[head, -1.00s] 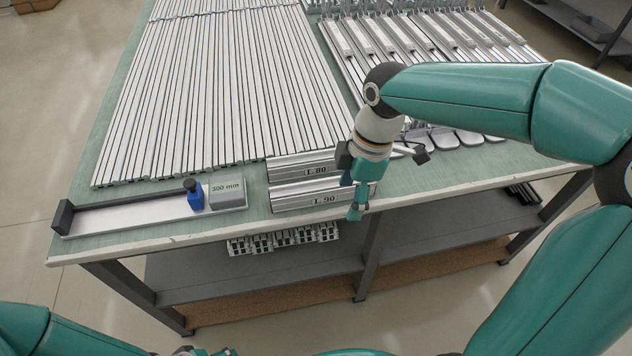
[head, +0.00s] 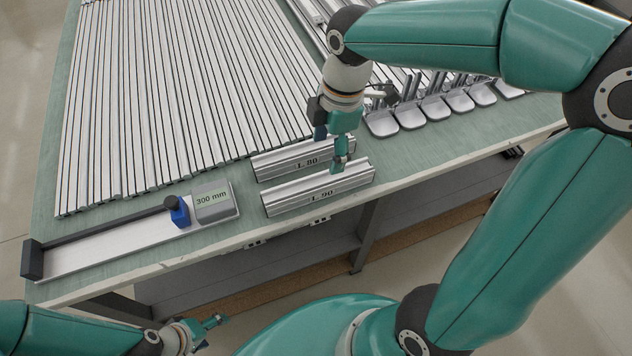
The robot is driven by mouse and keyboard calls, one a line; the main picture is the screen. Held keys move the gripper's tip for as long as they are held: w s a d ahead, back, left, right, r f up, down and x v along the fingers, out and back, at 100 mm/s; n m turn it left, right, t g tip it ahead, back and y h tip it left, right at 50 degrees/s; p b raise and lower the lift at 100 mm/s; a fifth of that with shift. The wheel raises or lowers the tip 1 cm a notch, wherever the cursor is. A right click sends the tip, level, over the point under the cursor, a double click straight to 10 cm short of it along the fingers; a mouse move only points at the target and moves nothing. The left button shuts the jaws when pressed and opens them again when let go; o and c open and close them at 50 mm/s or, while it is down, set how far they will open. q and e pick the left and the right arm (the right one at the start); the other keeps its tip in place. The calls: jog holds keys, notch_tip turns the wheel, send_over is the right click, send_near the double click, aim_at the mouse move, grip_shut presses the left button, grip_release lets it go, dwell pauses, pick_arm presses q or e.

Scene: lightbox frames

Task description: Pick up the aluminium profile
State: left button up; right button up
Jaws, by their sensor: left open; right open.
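Many long silver aluminium profiles (head: 170,95) lie side by side on the green table top. Two short silver profile pieces lie at the table's front edge, one marked L 80 (head: 285,164) and one marked L 90 (head: 290,199) in front of it. My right gripper (head: 331,149) is open and points down over the right part of these two pieces. One fingertip shows over each piece; I cannot tell whether they touch. My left gripper (head: 209,331) is open and empty at the bottom left, in front of the table and away from the profiles.
A measuring stop (head: 120,246) with a blue slider (head: 179,213) and a grey 300 mm display (head: 213,203) lies at the front left. Metal parts with rounded silver ends (head: 433,108) stand at the right. A grey shelf (head: 300,258) runs under the table.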

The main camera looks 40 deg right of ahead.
aim_at(319, 180)
jog(key=f, duration=0.5)
jog(key=a+f, duration=0.1)
jog(key=f, duration=0.1)
jog(key=shift+w+f, duration=0.2)
jog(key=shift+w+a+f+p, duration=0.1)
jog(key=shift+w+f+p, duration=0.1)
jog(key=shift+f, duration=1.15)
jog(key=shift+w+a+f+p, duration=0.1)
jog(key=shift+w+f, duration=0.05)
jog(key=shift+f, duration=1.2)
grip_shut()
jog(key=shift+r, duration=0.1)
notch_tip(319, 180, up, 20)
